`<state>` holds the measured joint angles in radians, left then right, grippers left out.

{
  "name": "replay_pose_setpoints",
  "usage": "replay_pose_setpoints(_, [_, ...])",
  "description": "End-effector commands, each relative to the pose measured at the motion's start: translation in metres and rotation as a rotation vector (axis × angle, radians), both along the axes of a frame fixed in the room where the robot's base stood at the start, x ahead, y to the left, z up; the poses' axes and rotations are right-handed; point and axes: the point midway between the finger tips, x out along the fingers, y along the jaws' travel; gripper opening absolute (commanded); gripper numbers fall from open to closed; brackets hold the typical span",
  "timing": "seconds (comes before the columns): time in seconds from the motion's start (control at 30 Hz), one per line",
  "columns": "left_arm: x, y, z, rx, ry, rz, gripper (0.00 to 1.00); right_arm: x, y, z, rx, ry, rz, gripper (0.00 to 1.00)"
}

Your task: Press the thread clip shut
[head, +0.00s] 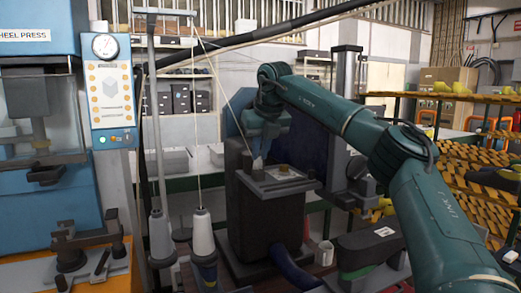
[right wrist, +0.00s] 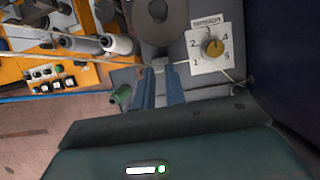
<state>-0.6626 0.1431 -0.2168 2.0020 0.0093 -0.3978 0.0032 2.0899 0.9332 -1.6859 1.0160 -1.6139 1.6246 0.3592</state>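My right gripper (head: 257,163) points down at the left part of the grey top of a dark machine post (head: 265,215). A dark round part with a hole (right wrist: 155,20) lies just beyond the fingertips. I cannot make out the thread clip for certain; the fingers may hide it. A white thread (head: 212,75) runs down from above towards the post top. My left gripper is not in view.
A numbered dial plate with a brass knob (right wrist: 212,47) sits right of the fingertips. A white thread cone (head: 202,235) stands left of the post. A blue press (head: 45,120) is at the left. Shelves with yellow lasts (head: 475,135) stand at the right.

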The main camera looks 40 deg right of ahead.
Motion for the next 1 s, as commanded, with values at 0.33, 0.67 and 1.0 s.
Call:
replay_pose_setpoints(0.33, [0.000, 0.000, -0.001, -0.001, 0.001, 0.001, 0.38, 0.000, 0.000, 0.000, -0.001, -0.002, 0.000, 0.00])
replay_pose_setpoints(0.67, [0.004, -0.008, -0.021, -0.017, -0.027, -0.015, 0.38, -0.005, 0.001, -0.009, -0.023, -0.080, 0.001, 0.00])
replay_pose_setpoints(1.0, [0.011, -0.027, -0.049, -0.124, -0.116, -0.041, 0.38, -0.018, 0.005, -0.024, -0.096, -0.312, 0.001, 0.00])
